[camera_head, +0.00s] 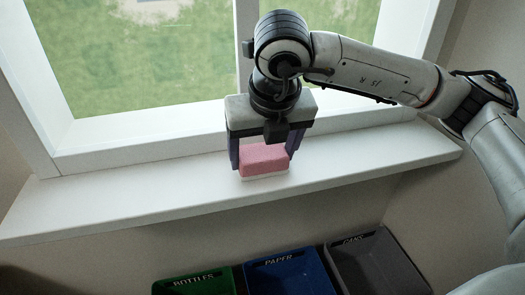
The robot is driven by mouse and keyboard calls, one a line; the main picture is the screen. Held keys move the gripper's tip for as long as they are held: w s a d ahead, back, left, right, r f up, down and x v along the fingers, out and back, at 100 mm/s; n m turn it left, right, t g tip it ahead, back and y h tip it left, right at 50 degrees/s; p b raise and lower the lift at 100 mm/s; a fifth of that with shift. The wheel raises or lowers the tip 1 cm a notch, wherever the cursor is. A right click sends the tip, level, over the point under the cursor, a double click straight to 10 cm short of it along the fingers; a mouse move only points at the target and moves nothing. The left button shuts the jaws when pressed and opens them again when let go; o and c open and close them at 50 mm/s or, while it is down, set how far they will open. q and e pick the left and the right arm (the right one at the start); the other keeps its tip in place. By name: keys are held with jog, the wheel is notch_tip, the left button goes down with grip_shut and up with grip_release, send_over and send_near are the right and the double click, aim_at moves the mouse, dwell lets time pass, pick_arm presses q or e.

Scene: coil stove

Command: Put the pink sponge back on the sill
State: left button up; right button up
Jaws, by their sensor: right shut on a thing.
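The pink sponge (264,160) is a small pink block with a pale lower layer. It is between the fingers of my right gripper (263,157), which is shut on it. The gripper points down over the white window sill (130,201). The sponge is at the sill, near the middle of its length; whether it rests on the surface or hovers just above it, I cannot tell. My right arm comes in from the right. My left gripper does not show.
A white-framed window stands behind the sill, with grass (150,60) outside. Below the sill are a green bottles bin (195,284), a blue paper bin (290,272) and a grey cans bin (376,262). The sill is clear on both sides of the sponge.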

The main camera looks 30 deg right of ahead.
jog(key=o, duration=0.9)
jog(key=v, duration=1.2)
